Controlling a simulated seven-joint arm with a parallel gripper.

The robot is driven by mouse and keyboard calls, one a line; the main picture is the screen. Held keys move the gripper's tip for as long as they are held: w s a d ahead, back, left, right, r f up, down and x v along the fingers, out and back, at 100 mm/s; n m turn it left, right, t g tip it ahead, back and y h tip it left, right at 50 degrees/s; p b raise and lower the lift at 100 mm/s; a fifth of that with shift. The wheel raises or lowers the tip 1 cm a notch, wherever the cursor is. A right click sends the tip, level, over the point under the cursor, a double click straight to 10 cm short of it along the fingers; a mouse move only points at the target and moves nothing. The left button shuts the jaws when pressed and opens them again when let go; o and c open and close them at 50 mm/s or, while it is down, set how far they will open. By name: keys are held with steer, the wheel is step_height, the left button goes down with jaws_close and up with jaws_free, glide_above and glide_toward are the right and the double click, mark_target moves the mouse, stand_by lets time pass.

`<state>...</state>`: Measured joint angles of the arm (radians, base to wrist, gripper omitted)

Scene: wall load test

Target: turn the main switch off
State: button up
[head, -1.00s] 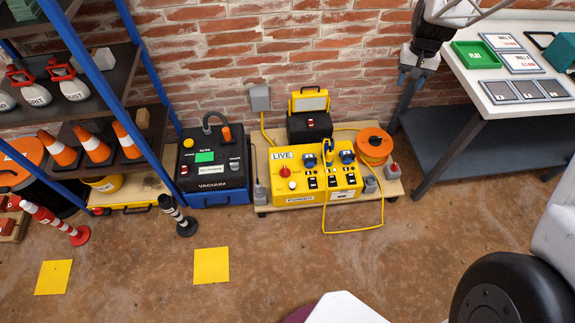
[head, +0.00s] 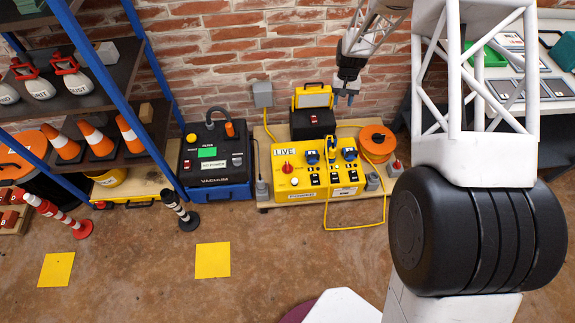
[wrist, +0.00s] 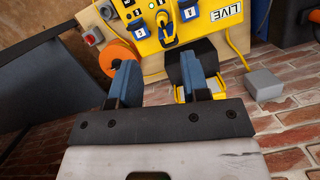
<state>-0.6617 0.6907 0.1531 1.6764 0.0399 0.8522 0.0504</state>
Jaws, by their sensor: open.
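The yellow power box (head: 310,182), marked LIVE, sits on a low wooden platform against the brick wall. Its red rotary knob (head: 287,167), likely the main switch, is at the left of its face, beside the LIVE label. Blue sockets and small black switches fill the rest of the face. My gripper (head: 344,99) is open and empty, above and behind the box near the wall. In the wrist view its blue fingers (wrist: 160,80) are spread, with the yellow box (wrist: 175,22) beyond them. The red knob does not show in the wrist view.
A black case with a yellow lid (head: 313,118) stands behind the box, and an orange cable reel (head: 377,141) at its right. A vacuum unit (head: 215,165) stands left. A grey wall box (head: 263,94) hangs behind.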

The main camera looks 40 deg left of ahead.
steer(key=s+a+f+n+h, duration=0.1)
steer(key=s+a+f, duration=0.1)
steer(key=a+f, duration=0.45)
steer(key=s+a+f, duration=0.2)
steer(key=a+f, duration=0.1)
steer(key=f, duration=0.6)
steer(key=n+g+h, duration=0.1)
glide_toward(287, 166)
steer(key=f, duration=0.1)
steer(key=shift+d+f, duration=0.25)
steer(key=shift+f, duration=0.05)
steer(key=shift+x, duration=3.9)
jaws_close()
